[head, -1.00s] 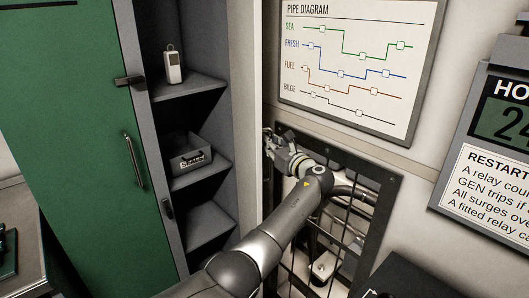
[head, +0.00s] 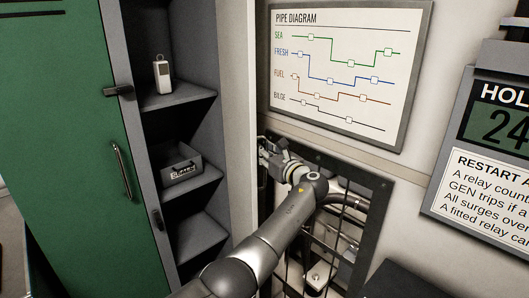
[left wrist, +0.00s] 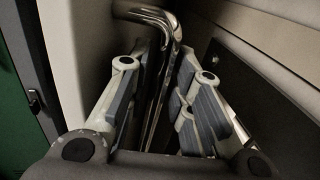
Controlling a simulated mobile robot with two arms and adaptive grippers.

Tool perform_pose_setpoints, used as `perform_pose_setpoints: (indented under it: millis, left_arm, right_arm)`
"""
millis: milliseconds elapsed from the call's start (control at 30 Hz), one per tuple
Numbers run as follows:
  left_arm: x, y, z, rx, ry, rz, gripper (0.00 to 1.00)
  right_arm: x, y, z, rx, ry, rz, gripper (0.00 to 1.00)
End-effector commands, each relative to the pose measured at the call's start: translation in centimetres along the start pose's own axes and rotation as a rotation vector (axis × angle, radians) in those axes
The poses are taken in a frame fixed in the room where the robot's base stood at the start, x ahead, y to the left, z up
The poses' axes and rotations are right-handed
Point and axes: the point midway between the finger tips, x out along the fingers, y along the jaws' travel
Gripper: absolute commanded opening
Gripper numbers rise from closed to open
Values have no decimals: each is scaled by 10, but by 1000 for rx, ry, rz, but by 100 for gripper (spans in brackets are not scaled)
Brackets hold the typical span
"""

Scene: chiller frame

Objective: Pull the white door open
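A pale, white upright panel (head: 238,120) stands between the grey shelves and the dark barred frame (head: 377,225). I cannot tell whether it is the white door. My left gripper (head: 264,165) is at the frame's upper left corner, beside this panel. In the left wrist view, a bent chrome handle (left wrist: 158,75) runs between the two padded fingers of my left gripper (left wrist: 162,85). The fingers stand apart on both sides of the bar, and firm contact does not show. What the handle is fixed to is hidden. My right gripper is not in view.
A green door (head: 70,150) with a bar handle is at the left, next to grey shelves (head: 185,190) holding a small white device (head: 162,76) and a grey bin (head: 181,172). A pipe diagram (head: 350,75) hangs above the frame. A notice board (head: 485,150) is at the right.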

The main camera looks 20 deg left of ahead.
Motion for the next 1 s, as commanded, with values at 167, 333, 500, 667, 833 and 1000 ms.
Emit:
perform_pose_setpoints:
  millis: [167, 333, 500, 667, 833, 1000]
  left_arm:
    - [-5, 0, -1, 0, -1, -1, 21]
    - [-26, 0, -1, -2, 0, -2, 21]
    - [-63, 0, -2, -2, 1, -3, 21]
    - [-94, 0, -1, -2, 2, -3, 21]
    - [-114, 0, 0, 0, 0, -1, 21]
    - [-120, 0, 0, 1, 0, 1, 21]
  right_arm:
    - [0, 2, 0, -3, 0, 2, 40]
    - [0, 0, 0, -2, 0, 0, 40]
    - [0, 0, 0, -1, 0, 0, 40]
    - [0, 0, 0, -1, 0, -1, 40]
    - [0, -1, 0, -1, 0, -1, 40]
    - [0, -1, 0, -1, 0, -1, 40]
